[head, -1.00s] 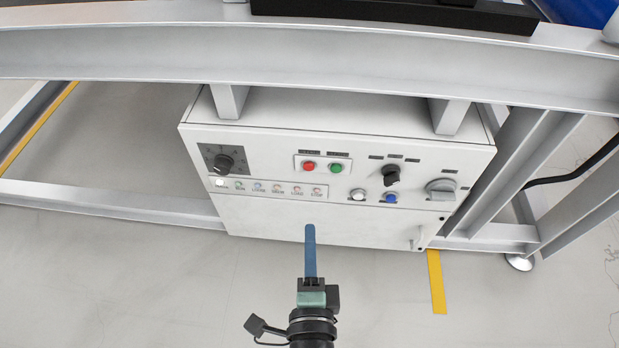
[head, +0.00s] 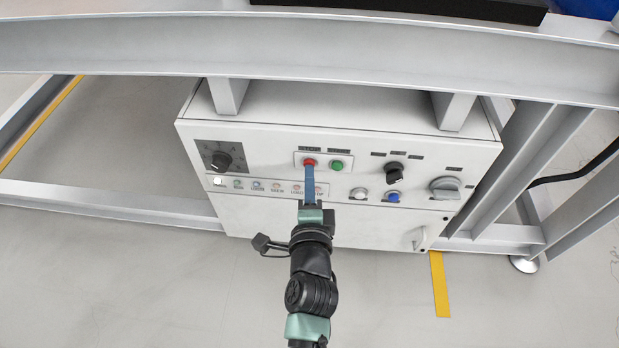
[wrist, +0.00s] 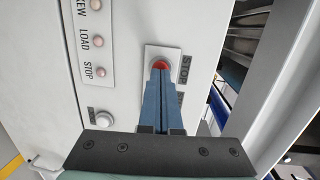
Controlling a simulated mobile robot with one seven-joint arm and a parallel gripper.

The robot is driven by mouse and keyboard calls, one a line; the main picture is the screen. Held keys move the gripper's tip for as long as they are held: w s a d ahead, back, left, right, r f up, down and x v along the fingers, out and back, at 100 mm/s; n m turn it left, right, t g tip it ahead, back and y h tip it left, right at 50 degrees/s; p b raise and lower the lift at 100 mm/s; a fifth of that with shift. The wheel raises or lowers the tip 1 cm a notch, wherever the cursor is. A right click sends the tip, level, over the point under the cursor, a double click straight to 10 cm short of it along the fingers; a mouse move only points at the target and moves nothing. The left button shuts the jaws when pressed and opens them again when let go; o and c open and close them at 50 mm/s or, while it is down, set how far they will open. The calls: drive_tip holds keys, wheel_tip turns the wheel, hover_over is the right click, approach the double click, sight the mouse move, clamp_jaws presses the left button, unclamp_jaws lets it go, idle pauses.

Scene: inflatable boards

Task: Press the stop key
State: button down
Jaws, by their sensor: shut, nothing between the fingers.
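The stop key is a round red button (head: 309,162) on a white plate on the control box (head: 250,215). In the wrist view the red button (wrist: 160,65) sits beside a dark STOP label (wrist: 186,70). My gripper (head: 309,170) is shut and empty, its blue fingers pointing at the red button. In the wrist view the fingertips (wrist: 160,74) overlap the button's lower edge and hide part of it. I cannot tell whether they touch it or stop just short.
A green button (head: 336,166) is just right of the red one. A black knob (head: 394,172), a white button (head: 360,193), a blue button (head: 393,197) and a grey rotary switch (head: 446,188) lie further right. A steel beam (head: 310,50) runs above the box.

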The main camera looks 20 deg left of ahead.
drive_tip(key=shift+w+a, duration=0.15)
drive_tip(key=shift+w, duration=0.1)
drive_tip(key=shift+w, duration=0.1)
